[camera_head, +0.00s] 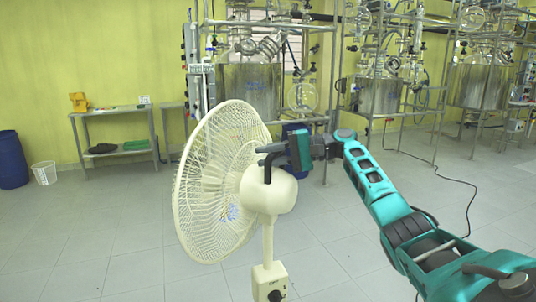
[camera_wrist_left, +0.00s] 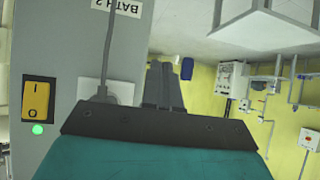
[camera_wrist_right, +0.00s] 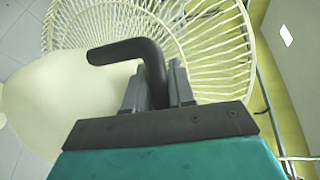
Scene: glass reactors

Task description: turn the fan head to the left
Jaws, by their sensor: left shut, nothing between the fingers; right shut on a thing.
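The cream fan head (camera_head: 216,185) stands on its pole in the middle of the head view, with its round wire cage turned toward the left. A dark bent handle (camera_head: 268,165) rises from the back of its motor housing (camera_head: 275,192). My right gripper (camera_head: 281,151) is shut on this handle from the right side. In the right wrist view the handle (camera_wrist_right: 135,50) sits at the fingers (camera_wrist_right: 160,85), with the cage (camera_wrist_right: 185,25) behind it. My left gripper (camera_wrist_left: 163,85) is shut and empty in the left wrist view; it is not seen in the head view.
A grey box (camera_wrist_left: 60,55) with a yellow switch is close to my left gripper. Glass reactors on metal frames (camera_head: 375,95) stand along the back. A small table (camera_head: 120,108), a blue barrel (camera_head: 11,160) and a white bucket (camera_head: 44,173) stand at the left. Open floor surrounds the fan.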

